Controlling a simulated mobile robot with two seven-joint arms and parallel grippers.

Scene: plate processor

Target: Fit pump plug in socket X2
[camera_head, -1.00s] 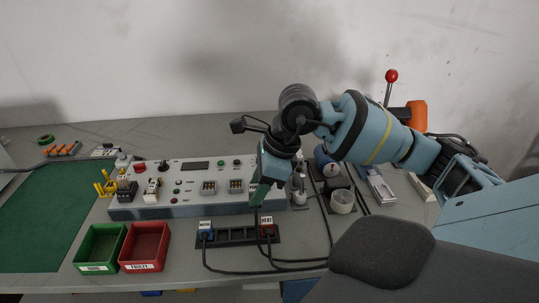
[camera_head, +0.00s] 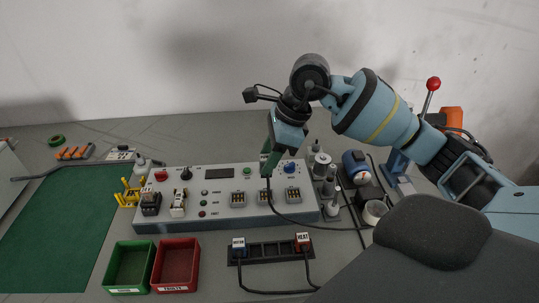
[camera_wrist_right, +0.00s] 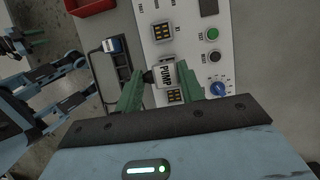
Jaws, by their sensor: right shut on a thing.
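My right gripper (camera_head: 268,165) hangs over the control panel (camera_head: 190,212), its green fingers shut on the pump plug. The plug (camera_wrist_right: 166,74) is a pale block lettered PUMP, between the fingertips in the right wrist view. Sockets sit in a row on the panel: left (camera_head: 238,198), middle (camera_head: 265,196) and right (camera_head: 292,194). In the wrist view the plug covers the place between one socket (camera_wrist_right: 162,32) and another (camera_wrist_right: 174,97). It appears above the panel; the gap is unclear. Part of my left arm and likely its gripper (camera_wrist_right: 30,45) show small at the wrist view's left.
A black plug strip (camera_head: 270,253) holds a blue-topped plug (camera_head: 239,245) and a red HEAT plug (camera_head: 302,242) in front of the panel. A cable hangs from the pump plug. Green (camera_head: 130,266) and red (camera_head: 175,265) bins stand front left. Metal cylinders (camera_head: 330,185) stand right.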

